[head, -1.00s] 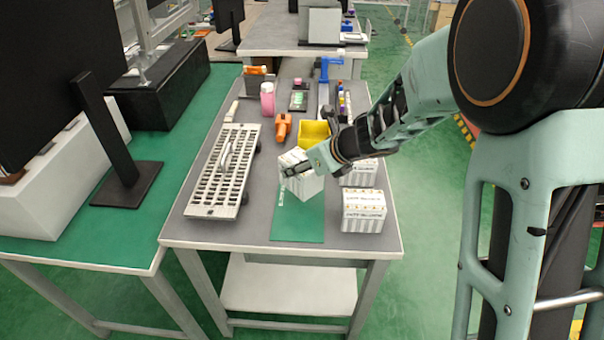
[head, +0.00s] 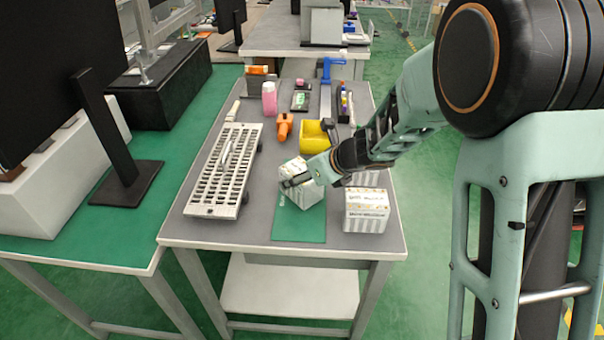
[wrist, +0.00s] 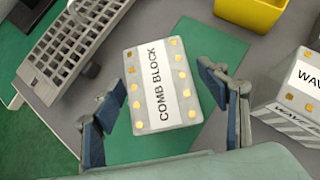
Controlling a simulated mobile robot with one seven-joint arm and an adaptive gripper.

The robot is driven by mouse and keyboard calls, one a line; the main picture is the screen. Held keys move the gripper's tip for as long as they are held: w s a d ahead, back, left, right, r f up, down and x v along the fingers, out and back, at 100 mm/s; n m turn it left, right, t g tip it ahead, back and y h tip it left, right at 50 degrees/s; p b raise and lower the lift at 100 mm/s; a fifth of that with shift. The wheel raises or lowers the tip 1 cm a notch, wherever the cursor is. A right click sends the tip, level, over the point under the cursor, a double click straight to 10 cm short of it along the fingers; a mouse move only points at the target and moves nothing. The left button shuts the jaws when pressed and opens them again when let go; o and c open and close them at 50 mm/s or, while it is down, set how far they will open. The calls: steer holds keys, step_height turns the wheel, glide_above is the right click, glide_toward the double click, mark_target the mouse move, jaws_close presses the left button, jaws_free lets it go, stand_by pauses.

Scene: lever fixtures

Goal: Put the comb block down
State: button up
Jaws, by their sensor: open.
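The comb block (wrist: 160,84) is a pale box with gold dots and a white "COMB BLOCK" label. It sits at the far end of the green mat (wrist: 170,148), turned slightly. In the head view the block (head: 301,194) is partly covered by my gripper (head: 292,181). In the wrist view my gripper (wrist: 166,103) is open, with one finger on each side of the block's near part and visible gaps between. The green mat also shows in the head view (head: 298,228).
A box labelled "WAVE" (wrist: 295,90) stands close on the right; it also shows in the head view (head: 366,211). Another box is behind it, partly hidden by my arm. A grey slotted fixture (head: 224,170) lies left, and a yellow bin (head: 314,137) stands behind.

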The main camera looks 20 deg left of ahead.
steer(key=shift+r, duration=0.1)
steer(key=shift+d+r+p, duration=0.15)
steer(key=shift+r+p, duration=0.1)
steer(key=shift+p, duration=0.05)
steer(key=p+v, duration=0.2)
steer(key=v, duration=0.9)
steer(key=shift+s+d+p, duration=0.2)
steer(key=shift+p, duration=0.2)
steer(key=shift+r, duration=0.1)
